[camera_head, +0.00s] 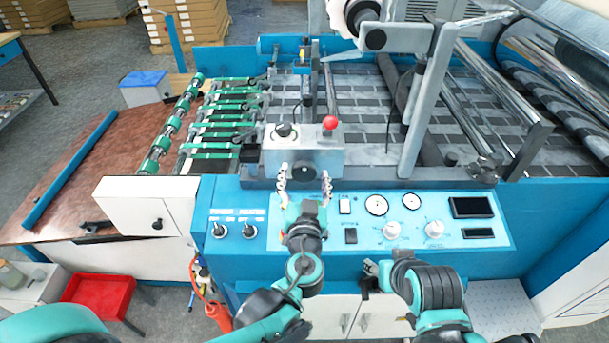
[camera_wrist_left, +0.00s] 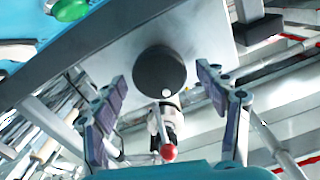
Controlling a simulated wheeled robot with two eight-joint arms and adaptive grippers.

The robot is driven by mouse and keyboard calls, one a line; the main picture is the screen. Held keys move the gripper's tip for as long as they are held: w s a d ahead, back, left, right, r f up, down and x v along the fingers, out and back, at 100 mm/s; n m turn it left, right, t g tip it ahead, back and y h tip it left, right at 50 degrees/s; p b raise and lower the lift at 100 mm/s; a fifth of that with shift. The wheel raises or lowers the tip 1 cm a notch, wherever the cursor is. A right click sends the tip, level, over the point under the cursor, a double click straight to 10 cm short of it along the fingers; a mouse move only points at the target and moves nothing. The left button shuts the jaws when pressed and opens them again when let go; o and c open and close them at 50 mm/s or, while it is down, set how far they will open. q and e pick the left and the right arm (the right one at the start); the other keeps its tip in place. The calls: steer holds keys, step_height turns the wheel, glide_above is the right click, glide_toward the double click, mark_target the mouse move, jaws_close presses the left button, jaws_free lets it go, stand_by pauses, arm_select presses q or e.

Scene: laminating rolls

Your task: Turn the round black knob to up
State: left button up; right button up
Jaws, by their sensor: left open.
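The round black knob (camera_head: 303,168) is on the front face of a grey control box (camera_head: 277,157) above the blue panel. In the left wrist view the knob (camera_wrist_left: 159,70) is a dark disc with a small white mark near its lower edge in the picture. My left gripper (camera_head: 304,184) is open in front of it. In the left wrist view the fingers of my left gripper (camera_wrist_left: 162,82) stand on either side of the knob, with visible gaps. My right gripper (camera_head: 371,274) is low, in front of the blue panel; its opening is unclear.
A red ball-topped lever (camera_head: 330,123) and a black-topped control (camera_head: 284,130) stand on the box. The blue front panel (camera_head: 460,234) below carries gauges, white dials and switches. Rollers and a metal frame (camera_head: 418,110) lie behind.

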arm_select(q)
steer(key=s, duration=1.1)
steer(key=shift+s, duration=0.4)
